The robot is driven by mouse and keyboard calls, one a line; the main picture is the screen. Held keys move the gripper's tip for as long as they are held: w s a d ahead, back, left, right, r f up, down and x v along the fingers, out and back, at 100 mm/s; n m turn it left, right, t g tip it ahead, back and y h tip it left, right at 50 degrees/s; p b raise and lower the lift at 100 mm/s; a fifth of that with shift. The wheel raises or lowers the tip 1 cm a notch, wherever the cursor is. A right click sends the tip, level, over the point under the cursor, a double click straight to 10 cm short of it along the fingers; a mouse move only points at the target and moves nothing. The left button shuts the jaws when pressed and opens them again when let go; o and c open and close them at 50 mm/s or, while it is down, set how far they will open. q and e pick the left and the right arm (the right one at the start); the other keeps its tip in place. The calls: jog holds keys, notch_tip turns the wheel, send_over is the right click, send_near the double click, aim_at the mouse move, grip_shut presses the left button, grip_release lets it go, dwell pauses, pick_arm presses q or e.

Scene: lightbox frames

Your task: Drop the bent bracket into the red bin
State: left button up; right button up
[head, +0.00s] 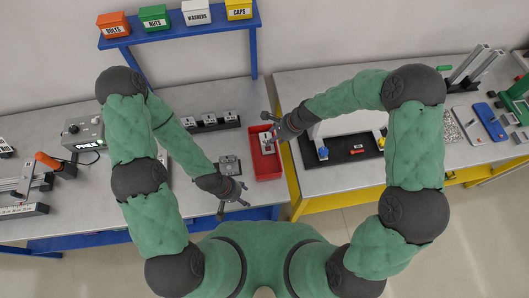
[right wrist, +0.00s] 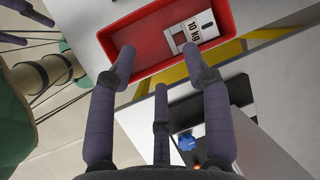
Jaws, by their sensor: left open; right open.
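The red bin (head: 258,168) sits on the grey bench at the middle of the head view, and its rim (right wrist: 232,50) shows at the top of the right wrist view. A pale grey piece with a dark slot and "10 kg" lettering (right wrist: 195,34) lies inside at one end. I cannot tell whether it is the bent bracket, and no other piece is clearly a bent bracket. My right gripper (head: 269,128) is open and empty at the bin's far end; its spread fingers (right wrist: 163,80) show nothing between them. My left gripper (head: 234,203) is open and empty near the bench's front edge.
A small metal fixture (head: 229,163) stands left of the bin. A row of grey blocks (head: 210,121) lies behind it. A black tray (head: 347,150) with a blue knob (head: 323,153) is right of the bin, on the yellow-framed bench. A blue shelf (head: 180,33) carries labelled boxes.

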jog(key=v, duration=0.6)
jog(key=shift+d+r, duration=0.2)
jog(key=shift+r, duration=0.1)
jog(key=shift+s, duration=0.1)
